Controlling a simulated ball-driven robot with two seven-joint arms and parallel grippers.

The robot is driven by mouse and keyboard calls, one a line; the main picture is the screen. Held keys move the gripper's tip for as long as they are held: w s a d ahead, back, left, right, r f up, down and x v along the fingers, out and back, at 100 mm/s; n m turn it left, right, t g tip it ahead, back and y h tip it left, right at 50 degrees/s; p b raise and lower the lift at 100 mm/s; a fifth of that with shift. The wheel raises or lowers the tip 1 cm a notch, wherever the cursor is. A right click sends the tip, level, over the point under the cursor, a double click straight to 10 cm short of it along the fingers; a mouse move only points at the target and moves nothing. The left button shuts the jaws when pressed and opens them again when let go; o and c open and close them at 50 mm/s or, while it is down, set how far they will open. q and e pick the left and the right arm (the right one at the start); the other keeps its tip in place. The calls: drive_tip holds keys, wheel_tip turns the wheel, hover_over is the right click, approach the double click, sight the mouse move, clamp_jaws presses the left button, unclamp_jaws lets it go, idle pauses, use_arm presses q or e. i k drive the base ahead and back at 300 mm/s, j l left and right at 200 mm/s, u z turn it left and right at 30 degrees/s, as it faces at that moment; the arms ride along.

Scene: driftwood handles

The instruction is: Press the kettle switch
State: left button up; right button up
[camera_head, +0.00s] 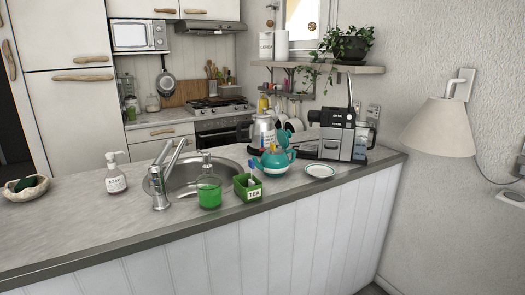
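A silver-grey kettle (263,133) stands on the counter (80,222), behind a teal teapot (275,163) that hides part of it. The kettle's switch is too small or hidden to make out. Neither of my grippers shows in the head view.
A coffee machine (335,138) and a small plate (320,170) are right of the teapot. A green tea box (247,188), green soap bottle (209,186), tap (160,185) and white soap bottle (116,177) stand to the left. The counter's front left is clear. A wall lamp (441,128) juts out at right.

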sight(261, 132)
drive_tip(key=i+l+z, duration=0.1)
drive_tip(key=i+l, duration=0.2)
drive_tip(key=i, duration=0.15)
drive_tip(key=i+l+z, duration=0.15)
drive_tip(key=i+l, duration=0.15)
drive_tip(key=i, duration=0.2)
